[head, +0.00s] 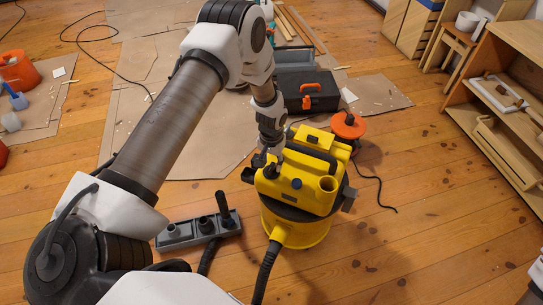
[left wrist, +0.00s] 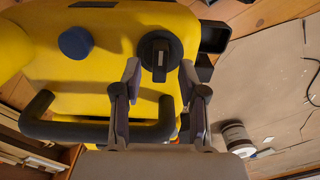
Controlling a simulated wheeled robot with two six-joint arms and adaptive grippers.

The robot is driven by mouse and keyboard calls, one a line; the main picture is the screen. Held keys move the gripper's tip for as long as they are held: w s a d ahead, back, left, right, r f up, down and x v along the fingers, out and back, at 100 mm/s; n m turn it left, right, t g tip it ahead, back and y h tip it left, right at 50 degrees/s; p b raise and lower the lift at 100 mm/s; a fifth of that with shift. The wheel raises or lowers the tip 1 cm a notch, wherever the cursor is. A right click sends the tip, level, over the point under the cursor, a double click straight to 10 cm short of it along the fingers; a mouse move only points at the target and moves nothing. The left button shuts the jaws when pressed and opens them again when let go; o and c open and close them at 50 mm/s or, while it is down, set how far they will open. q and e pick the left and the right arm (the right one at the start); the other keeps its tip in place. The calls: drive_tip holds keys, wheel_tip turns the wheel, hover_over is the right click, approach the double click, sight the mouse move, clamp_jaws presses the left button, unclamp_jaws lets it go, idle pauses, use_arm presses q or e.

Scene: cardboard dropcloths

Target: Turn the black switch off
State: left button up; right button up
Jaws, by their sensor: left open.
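A yellow vacuum (head: 296,197) with a dark band around its body stands on the wooden floor. In the left wrist view, the black switch (left wrist: 160,54) is a round knob with a raised bar and a small pale mark, on the yellow top (left wrist: 115,65). My left gripper (left wrist: 159,75) is open, with its fingertips on either side of the switch's lower part; I cannot tell if they touch it. In the head view, my left gripper (head: 268,165) reaches down to the vacuum's top, where it and the switch are hard to tell apart. My right gripper is out of view.
A blue knob (left wrist: 76,43) sits beside the switch, and a black handle bar (left wrist: 92,131) crosses nearby. A grey floor tool (head: 198,230) lies left of the vacuum. A black toolbox (head: 308,92) and an orange reel (head: 348,125) stand behind.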

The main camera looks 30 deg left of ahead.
sight(271, 166)
use_arm(q)
wheel_tip(271, 166, up, 10)
drive_tip(key=shift+r, duration=0.2)
idle(0.3)
drive_tip(key=s+d+p, duration=0.2)
drive_tip(key=s+p, duration=0.1)
drive_tip(key=s, duration=0.6)
drive_tip(key=s+d+m+p, duration=0.1)
drive_tip(key=s+d+p, duration=0.2)
drive_tip(key=s, duration=0.7)
drive_tip(key=s+d+f+p, duration=0.1)
drive_tip(key=s+d+p, duration=0.2)
drive_tip(key=s, duration=0.6)
drive_tip(key=shift+s+d+p, duration=0.25)
drive_tip(key=shift+s+p, duration=0.1)
drive_tip(key=shift+p, duration=0.3)
drive_tip(key=shift+f, duration=0.1)
